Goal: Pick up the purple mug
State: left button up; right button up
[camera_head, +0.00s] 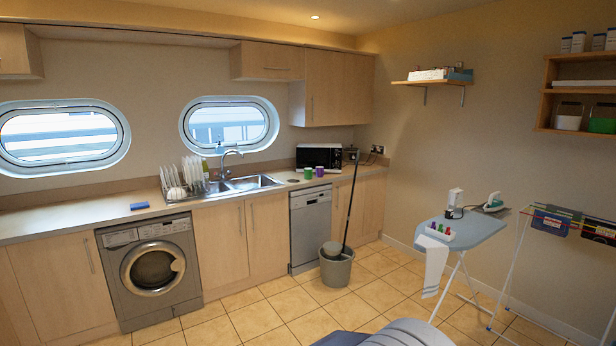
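The purple mug (319,171) stands upright on the kitchen counter against the back wall, to the right of the sink. A green mug (308,172) stands just to its left, very close to it; I cannot tell whether they touch. The dark front of a microwave (328,154) is behind the mugs. Neither of my grippers is in view.
Below the mugs is a grey dishwasher (310,228). A grey bucket (337,269) with a mop stands on the floor before the counter. An ironing board (463,233) stands to the right. Tiled floor (258,318) is open in front of the cabinets.

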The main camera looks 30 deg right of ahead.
aim_at(320, 171)
jog(key=i+j+z, duration=0.25)
jog(key=i+z, duration=0.15)
jog(key=i, duration=0.65)
jog(key=i+j+z, duration=0.35)
jog(key=i+j, duration=0.25)
jog(key=i, duration=0.4)
jog(key=i+j+z, duration=0.4)
jog(key=i+j, duration=0.45)
jog(key=i+j+z, duration=0.35)
jog(key=i+j, duration=0.5)
jog(key=j, duration=0.25)
jog(key=i+l+z, duration=0.15)
jog(key=i+l, duration=0.2)
jog(key=i+l+z, duration=0.6)
jog(key=i+z, duration=0.25)
jog(key=i+l+z, duration=0.15)
jog(key=i+z, duration=0.5)
jog(key=i, duration=1.55)
